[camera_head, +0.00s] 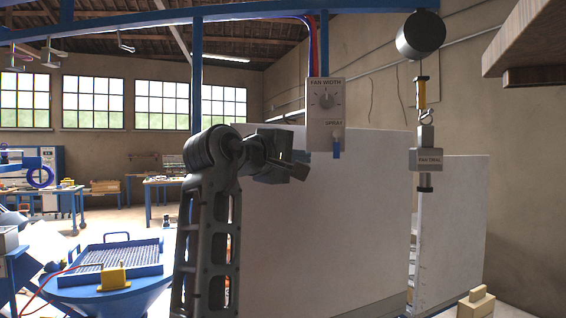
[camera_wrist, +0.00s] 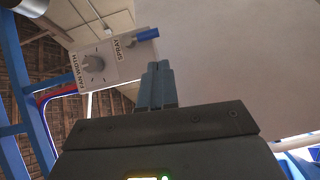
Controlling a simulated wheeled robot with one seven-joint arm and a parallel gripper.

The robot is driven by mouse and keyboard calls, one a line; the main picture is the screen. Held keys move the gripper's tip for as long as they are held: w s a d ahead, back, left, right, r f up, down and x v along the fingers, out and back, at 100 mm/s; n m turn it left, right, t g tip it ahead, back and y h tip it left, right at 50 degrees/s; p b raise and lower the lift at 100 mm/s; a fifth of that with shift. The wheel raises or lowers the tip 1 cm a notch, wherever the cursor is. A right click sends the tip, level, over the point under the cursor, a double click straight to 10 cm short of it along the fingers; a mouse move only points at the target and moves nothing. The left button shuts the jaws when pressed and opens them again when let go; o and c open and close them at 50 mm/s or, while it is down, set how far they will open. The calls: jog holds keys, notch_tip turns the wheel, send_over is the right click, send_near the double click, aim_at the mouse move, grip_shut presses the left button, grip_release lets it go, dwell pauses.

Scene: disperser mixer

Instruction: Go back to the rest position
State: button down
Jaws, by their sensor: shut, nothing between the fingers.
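My gripper (camera_head: 288,168) is at the end of my raised, bent grey arm in the middle of the head view. Its fingers point right, in front of a large white panel (camera_head: 320,230). In the wrist view my gripper's two fingers (camera_wrist: 157,84) are together with nothing between them. A control box (camera_head: 326,114) with a FAN WIDTH knob and a blue SPRAY switch hangs just above and right of the fingers. The box also shows tilted in the wrist view (camera_wrist: 113,62), left of and apart from the fingertips.
A blue hopper with a grate (camera_head: 118,257) stands at the lower left. A blue post (camera_head: 196,70) rises behind my arm. A wooden piece (camera_head: 530,45) juts in at the upper right.

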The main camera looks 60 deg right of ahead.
jog(key=w+a+f+n+t+h, duration=0.1)
jog(key=w+a+f+n+t, duration=0.25)
jog(key=f+t, duration=0.35)
jog(key=w+a+f+n+t+h, duration=0.15)
jog(key=w+f+n+t, duration=0.25)
jog(key=f, duration=0.5)
jog(key=s+a+f+n+t+y, duration=0.2)
jog(key=s+a+f+t+y, duration=0.2)
jog(key=a+f+y, duration=0.5)
jog(key=s+a+f+n+t+y, duration=0.35)
jog(key=a+f, duration=0.45)
jog(key=f, duration=0.6)
jog(key=s+a+f+m+y, duration=0.1)
jog(key=s+a+m+y, duration=0.2)
jog(key=s, duration=1)
jog(key=s+a+f+m+y+b, duration=0.1)
jog(key=s+a+m+y, duration=0.3)
jog(key=s+a, duration=0.5)
jog(key=s+m, duration=0.2)
jog(key=s, duration=0.2)
jog(key=shift+a+f+m, duration=0.25)
jog(key=shift+m, duration=0.15)
